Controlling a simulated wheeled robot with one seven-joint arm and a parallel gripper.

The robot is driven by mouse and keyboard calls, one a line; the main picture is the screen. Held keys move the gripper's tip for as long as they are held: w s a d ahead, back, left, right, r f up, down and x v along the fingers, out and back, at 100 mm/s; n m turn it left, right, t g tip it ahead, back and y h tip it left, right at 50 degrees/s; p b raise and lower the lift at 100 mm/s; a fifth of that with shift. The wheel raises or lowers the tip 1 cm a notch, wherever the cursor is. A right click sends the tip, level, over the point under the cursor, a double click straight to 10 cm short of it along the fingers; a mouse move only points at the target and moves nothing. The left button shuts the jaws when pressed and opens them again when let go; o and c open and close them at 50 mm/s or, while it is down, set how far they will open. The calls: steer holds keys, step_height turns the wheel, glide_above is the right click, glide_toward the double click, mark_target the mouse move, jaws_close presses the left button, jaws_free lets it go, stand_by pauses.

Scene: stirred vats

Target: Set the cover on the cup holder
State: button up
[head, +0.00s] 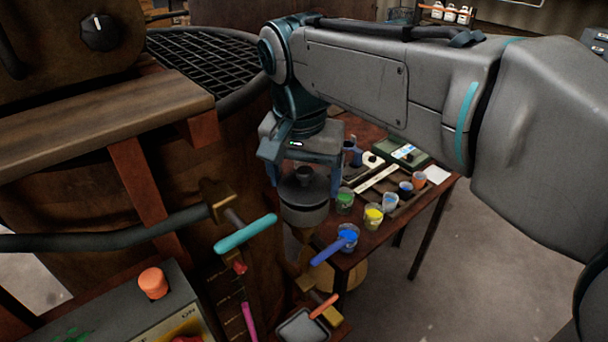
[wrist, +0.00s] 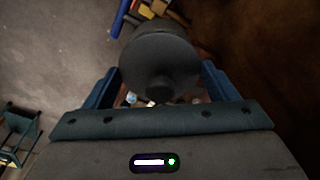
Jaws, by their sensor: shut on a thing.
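The cover, a dark grey round lid with a knob (head: 304,197), hangs below my gripper (head: 304,176) in the head view. My gripper's blue fingers are shut on it from both sides. In the wrist view the cover (wrist: 160,62) fills the space between the fingers of my gripper (wrist: 158,85), its knob facing the camera. It is held off to the left of the small table's cups, apart from them. I cannot make out the cup holder for certain; a dark rack-like piece (head: 397,208) lies among the cups on the table.
Paint cups stand on the wooden table (head: 432,208), among them green (head: 344,202), yellow (head: 373,217) and blue (head: 348,238). A green device (head: 402,152) sits behind. A large vat with a grid top (head: 215,55) is left. Coloured-handled valves (head: 245,234) stick out in front. Floor at right is clear.

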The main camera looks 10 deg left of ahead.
steer(key=shift+f+b, duration=0.45)
steer(key=shift+f, duration=0.25)
steer(key=o, duration=0.9)
steer(key=r, duration=0.4)
steer(key=s+r, duration=0.1)
steer(key=r, duration=0.8)
steer(key=shift+s+a+r, duration=0.15)
steer(key=shift+s+r, duration=0.2)
steer(key=shift+r, duration=0.05)
steer(key=s+d+f, duration=0.2)
steer(key=d+f, duration=0.5)
steer(key=f, duration=0.1)
steer(key=s+d+f+t, duration=0.1)
steer(key=s+d+f, duration=0.1)
steer(key=d+f, duration=0.6)
steer(key=s+d+f+n+t, duration=0.1)
steer(key=s+d+f, duration=0.1)
steer(key=d+f, duration=0.6)
steer(key=shift+f, duration=0.5)
